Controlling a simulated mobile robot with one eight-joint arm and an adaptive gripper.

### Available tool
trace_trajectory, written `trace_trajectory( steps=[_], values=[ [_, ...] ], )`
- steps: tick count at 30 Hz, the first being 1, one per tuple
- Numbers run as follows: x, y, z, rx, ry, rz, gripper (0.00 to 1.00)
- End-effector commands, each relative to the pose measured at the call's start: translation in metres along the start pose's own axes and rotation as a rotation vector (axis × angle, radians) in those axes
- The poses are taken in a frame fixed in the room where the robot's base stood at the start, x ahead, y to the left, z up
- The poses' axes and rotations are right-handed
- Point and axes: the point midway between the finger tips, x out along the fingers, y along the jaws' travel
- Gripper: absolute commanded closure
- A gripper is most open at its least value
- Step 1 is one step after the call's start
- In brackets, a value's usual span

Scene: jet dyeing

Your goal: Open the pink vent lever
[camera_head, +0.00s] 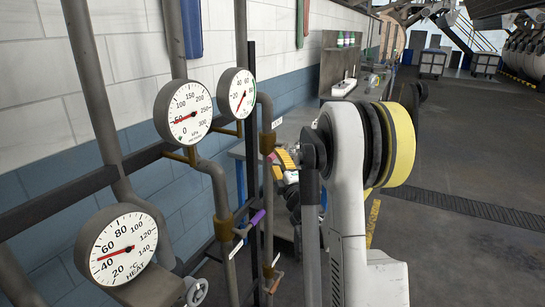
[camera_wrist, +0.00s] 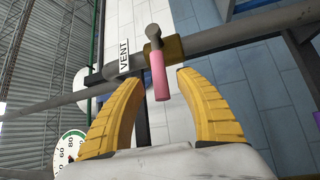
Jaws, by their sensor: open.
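The pink vent lever (camera_wrist: 159,80) shows in the wrist view, hanging from a brass valve body (camera_wrist: 172,50) on a grey pipe. A VENT label (camera_wrist: 124,55) is to its left. My gripper (camera_wrist: 159,84) is open, with its yellow fingers on either side of the lever's lower end in the picture. I see no contact, and the depth between lever and fingers is hard to tell. In the head view my gripper (camera_head: 286,159) is small and partly hidden behind my arm, near the brass valve on the right pipe; the lever is hard to make out there.
In the head view, a purple lever (camera_head: 249,223) sits on a nearer pipe. A heat gauge (camera_head: 124,248), a large pressure gauge (camera_head: 184,112) and a smaller gauge (camera_head: 236,93) stand left of my arm. Open floor (camera_head: 470,245) lies to the right.

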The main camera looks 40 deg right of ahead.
Motion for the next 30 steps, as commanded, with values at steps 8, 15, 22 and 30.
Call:
trace_trajectory(
  steps=[8, 15, 22, 30],
  values=[
    [0.033, 0.0, 0.0, 0.001, -0.001, 0.0, 0.58],
    [0.036, 0.0, 0.0, 0.001, -0.001, 0.0, 0.58],
    [0.035, 0.0, 0.0, 0.001, -0.001, 0.0, 1.0],
    [0.036, 0.0, 0.0, 0.001, -0.001, 0.0, 1.0]
  ],
)
